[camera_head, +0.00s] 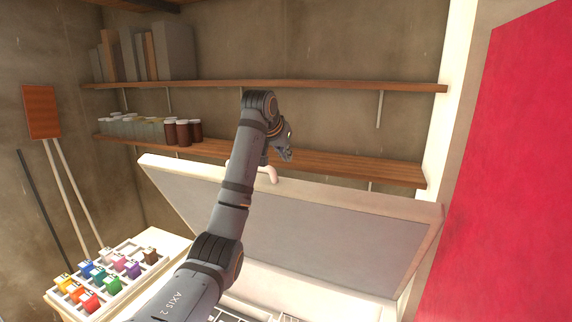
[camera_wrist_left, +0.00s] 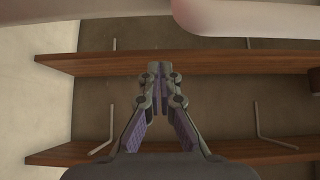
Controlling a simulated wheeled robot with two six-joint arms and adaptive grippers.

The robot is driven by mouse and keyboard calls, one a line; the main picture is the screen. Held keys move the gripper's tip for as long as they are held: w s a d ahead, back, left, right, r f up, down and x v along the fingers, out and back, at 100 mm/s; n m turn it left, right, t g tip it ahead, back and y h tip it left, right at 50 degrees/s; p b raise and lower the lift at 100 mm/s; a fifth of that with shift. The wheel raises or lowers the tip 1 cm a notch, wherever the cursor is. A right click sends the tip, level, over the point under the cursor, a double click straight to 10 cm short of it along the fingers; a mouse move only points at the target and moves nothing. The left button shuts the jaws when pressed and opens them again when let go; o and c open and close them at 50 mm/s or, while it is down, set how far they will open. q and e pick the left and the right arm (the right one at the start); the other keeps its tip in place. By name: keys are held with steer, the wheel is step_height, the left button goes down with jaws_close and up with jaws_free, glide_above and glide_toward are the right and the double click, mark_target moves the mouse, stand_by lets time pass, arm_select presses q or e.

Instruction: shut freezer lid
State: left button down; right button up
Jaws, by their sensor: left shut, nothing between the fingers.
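The freezer lid (camera_head: 330,235) stands open, tilted back toward the shelves, with its grey inner face showing. A pale curved handle (camera_head: 270,173) sticks up at its top edge, partly hidden by my arm. My left arm reaches up across the lid. My left gripper (camera_head: 287,152) is just above and behind the lid's top edge, near the handle. In the left wrist view my left gripper (camera_wrist_left: 163,72) is shut and empty. A pale pinkish rounded shape, likely the handle (camera_wrist_left: 245,18), crosses the top right there, apart from the fingertips. My right gripper is out of view.
Two wooden shelves (camera_head: 300,86) run along the wall behind the lid. Jars (camera_head: 183,133) stand on the lower shelf and books (camera_head: 150,50) on the upper. A tray of coloured items (camera_head: 100,285) is at left. A red panel (camera_head: 510,180) stands at right.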

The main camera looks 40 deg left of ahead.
arm_select(q)
step_height(320, 180, down, 4)
steer(key=p, duration=0.2)
steer(key=shift+s+p, duration=0.1)
steer(key=shift+p, duration=0.25)
steer(key=shift+s+f, duration=0.1)
steer(key=shift+s, duration=0.25)
steer(key=shift+s+d, duration=0.1)
steer(key=shift+d+f, duration=0.1)
steer(key=shift+d, duration=0.1)
steer(key=shift+w, duration=0.2)
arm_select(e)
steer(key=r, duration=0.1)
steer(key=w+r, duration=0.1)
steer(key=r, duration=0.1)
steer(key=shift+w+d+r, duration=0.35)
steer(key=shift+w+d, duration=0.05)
